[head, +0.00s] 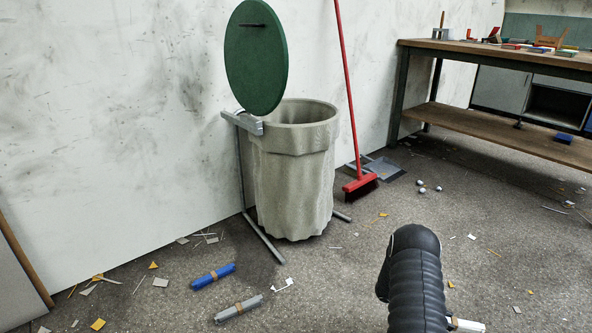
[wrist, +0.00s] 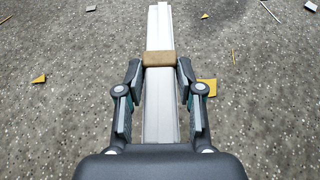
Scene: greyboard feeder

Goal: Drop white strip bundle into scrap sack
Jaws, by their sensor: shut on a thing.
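The white strip bundle (wrist: 159,28) is a long pale bar with a brown band around it. In the wrist view my gripper (wrist: 159,75) is shut on it, with a finger on each side near the band. In the head view only a white end of the bundle (head: 467,325) shows at the bottom, beside my dark arm; the gripper itself is hidden or out of frame there. The scrap sack (head: 293,185) is a grey, round-mouthed sack on a metal stand against the wall. Its green lid (head: 256,60) is raised, and the mouth is open. The bundle is apart from the sack.
A blue bundle (head: 213,276) and a grey bundle (head: 239,309) lie on the floor before the sack. A red broom (head: 361,186) and a dustpan (head: 384,169) stand right of it. A workbench (head: 490,54) is at the back right. Small scraps litter the floor.

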